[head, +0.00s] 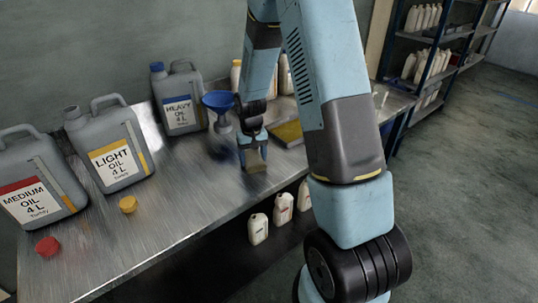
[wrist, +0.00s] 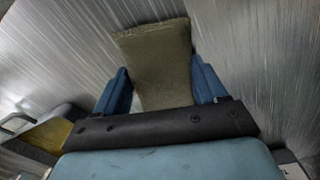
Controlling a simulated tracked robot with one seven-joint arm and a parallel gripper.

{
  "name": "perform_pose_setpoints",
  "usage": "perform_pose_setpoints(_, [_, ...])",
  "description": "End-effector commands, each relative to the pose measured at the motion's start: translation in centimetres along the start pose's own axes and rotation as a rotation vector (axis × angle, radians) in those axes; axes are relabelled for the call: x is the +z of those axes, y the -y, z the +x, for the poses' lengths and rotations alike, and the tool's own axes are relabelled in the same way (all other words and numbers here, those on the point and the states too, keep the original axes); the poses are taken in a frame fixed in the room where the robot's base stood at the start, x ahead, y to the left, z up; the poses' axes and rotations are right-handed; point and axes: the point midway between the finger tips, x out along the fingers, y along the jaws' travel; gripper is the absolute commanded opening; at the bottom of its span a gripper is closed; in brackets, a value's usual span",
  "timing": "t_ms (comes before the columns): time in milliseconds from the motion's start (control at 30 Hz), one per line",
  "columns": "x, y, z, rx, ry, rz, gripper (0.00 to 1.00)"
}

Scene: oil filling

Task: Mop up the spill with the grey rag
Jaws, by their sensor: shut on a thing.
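My gripper (head: 252,148) is low over the metal bench, near the blue funnel. It is shut on the grey rag (wrist: 160,65), which looks olive-grey in the wrist view and sticks out beyond the blue fingers (wrist: 161,88). In the head view the rag (head: 254,163) hangs below the fingers, at or just above the bench top. A dark smear, perhaps the spill (head: 219,150), shows on the bench just left of the gripper. Whether the rag touches the bench I cannot tell.
Grey jugs marked medium oil (head: 38,180), light oil (head: 112,150) and heavy oil (head: 180,100) stand along the bench. A blue funnel (head: 220,102), a yellow cap (head: 128,204) and a red cap (head: 48,246) are there too. A yellow-bottomed tray (head: 289,131) lies right of the gripper.

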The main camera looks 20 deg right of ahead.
Motion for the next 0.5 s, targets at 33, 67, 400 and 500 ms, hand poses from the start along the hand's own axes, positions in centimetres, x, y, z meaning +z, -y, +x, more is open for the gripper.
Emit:
perform_pose_setpoints(33, [-0.2, 0.7, 0.0, 0.0, 0.0, -0.003, 0.47])
perform_pose_setpoints(67, [-0.4, 1.1, 0.0, 0.0, 0.0, -0.002, 0.47])
perform_pose_setpoints(400, [-2.0, 5.0, 0.0, 0.0, -0.001, -0.002, 0.47])
perform_pose_setpoints(500, [-2.3, 5.8, 0.0, 0.0, 0.0, -0.002, 0.47])
